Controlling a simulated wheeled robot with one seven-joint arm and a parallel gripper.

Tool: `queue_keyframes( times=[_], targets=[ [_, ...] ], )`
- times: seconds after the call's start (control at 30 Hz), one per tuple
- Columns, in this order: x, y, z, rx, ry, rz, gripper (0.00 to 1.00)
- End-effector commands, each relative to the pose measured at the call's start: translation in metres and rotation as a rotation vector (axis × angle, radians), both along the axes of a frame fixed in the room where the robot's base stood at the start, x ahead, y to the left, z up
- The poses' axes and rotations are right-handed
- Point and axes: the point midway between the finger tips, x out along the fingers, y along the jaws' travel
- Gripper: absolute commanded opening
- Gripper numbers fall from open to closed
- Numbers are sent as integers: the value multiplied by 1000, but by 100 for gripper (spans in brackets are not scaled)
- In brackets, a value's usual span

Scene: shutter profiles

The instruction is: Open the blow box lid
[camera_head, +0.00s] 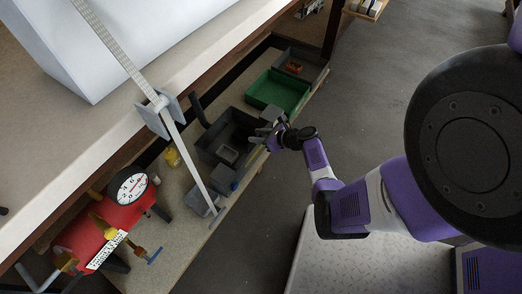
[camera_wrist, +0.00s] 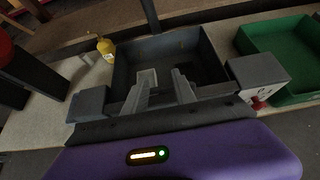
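The blow box is a dark grey box (camera_head: 212,139) on the low shelf, left of my gripper (camera_head: 270,131). It fills the upper middle of the wrist view (camera_wrist: 205,43). It shows a raised rim around a dark recess; I cannot tell a separate lid from the box. A dark upright bar (camera_head: 199,110) stands at its far side, also at the top of the wrist view (camera_wrist: 150,14). My gripper's two grey fingers (camera_wrist: 163,88) are apart with nothing seen between them, over the near side of the box. Contact with it cannot be told.
Grey blocks flank the box (camera_wrist: 90,103) (camera_wrist: 257,69). A green bin (camera_head: 277,91) and a grey bin (camera_head: 302,67) stand beyond it. A yellow bottle (camera_head: 172,157), a slanted profile (camera_head: 187,152) and a red gauge tank (camera_head: 98,222) are left.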

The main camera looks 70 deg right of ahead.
Motion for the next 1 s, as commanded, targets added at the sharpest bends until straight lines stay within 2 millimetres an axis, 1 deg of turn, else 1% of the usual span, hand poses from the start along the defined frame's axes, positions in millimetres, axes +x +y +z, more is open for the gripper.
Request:
queue_keyframes(
  times=[0.03,0.37,0.6,0.8,1.0],
  targets=[
    [-3,0,-12,-3,-12,-2,32],
    [-9,2,-35,-23,-94,-2,32],
    [-12,6,-54,-32,-145,0,32],
    [-12,9,-62,-39,-176,9,32],
    [-13,9,-64,-42,-185,8,32]
  ],
)
